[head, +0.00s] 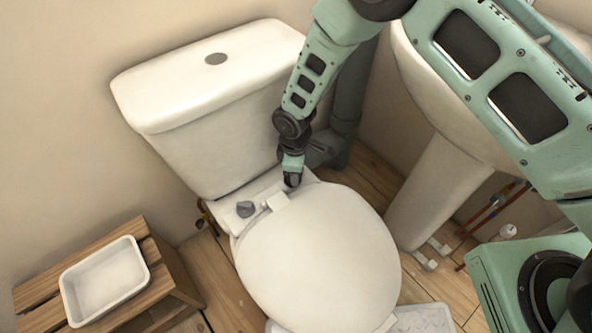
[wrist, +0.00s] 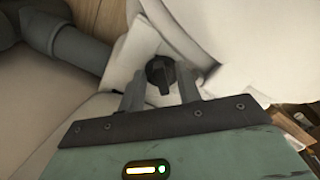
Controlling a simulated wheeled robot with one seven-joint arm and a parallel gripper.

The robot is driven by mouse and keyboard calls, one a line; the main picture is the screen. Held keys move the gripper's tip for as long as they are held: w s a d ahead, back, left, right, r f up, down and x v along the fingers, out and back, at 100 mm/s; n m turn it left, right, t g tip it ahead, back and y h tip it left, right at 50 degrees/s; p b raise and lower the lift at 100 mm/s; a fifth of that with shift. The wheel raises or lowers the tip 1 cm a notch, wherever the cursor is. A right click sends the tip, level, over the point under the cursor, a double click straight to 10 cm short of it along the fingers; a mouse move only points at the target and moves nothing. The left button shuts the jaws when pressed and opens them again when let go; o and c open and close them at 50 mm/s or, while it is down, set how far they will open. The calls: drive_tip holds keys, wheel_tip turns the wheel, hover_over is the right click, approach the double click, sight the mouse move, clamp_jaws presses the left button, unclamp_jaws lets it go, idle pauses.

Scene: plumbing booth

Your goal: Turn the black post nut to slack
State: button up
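The black post nut (wrist: 161,72), a dark round knob with a wing, sits on the white ledge of the toilet behind the seat, at one hinge. In the wrist view it lies between the two grey fingers of my gripper (wrist: 160,88), which stand apart on either side of it. A narrow gap seems to show beside the nut, so I see no firm grip. In the head view my gripper (head: 292,180) points down at the right hinge and hides that nut. A grey nut (head: 245,209) stands at the left hinge.
The toilet lid (head: 318,258) is closed, with the cistern (head: 212,100) behind it. A grey waste pipe (head: 350,100) and a basin pedestal (head: 437,190) stand to the right. A white tray (head: 106,280) sits on a wooden stool (head: 172,285) at left.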

drive_tip(key=shift+r, duration=0.1)
wheel_tip(320, 180, up, 12)
drive_tip(key=p, duration=0.2)
drive_tip(key=shift+a, duration=0.1)
